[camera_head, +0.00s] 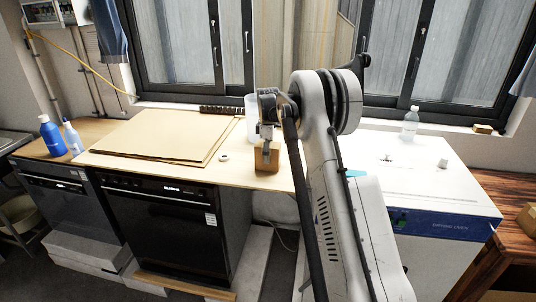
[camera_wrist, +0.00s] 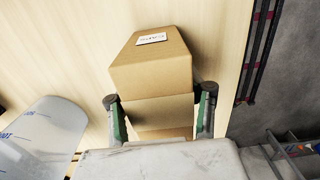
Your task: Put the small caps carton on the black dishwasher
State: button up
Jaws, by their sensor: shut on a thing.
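The small caps carton (camera_head: 267,157) is a brown cardboard box, with a white label on it in the wrist view (camera_wrist: 152,62). My gripper (camera_head: 266,135) is shut on the carton, and its two fingers (camera_wrist: 160,108) lie along opposite sides of it. The carton is at the right end of the light wooden top over the black dishwasher (camera_head: 165,222). I cannot tell whether it touches the wood or hangs just above it. The gripper and arm hide part of the carton in the head view.
A translucent graduated beaker (camera_head: 252,118) stands close behind the carton; it also shows in the wrist view (camera_wrist: 42,140). Flat cardboard sheets (camera_head: 150,137) and a small white roll (camera_head: 224,157) lie left. Blue (camera_head: 52,136) and white bottles stand further left. The white drying oven (camera_head: 435,190) is right.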

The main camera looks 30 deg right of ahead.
jog(key=shift+f, duration=0.2)
jog(key=o, duration=1.3)
jog(key=shift+r, duration=0.1)
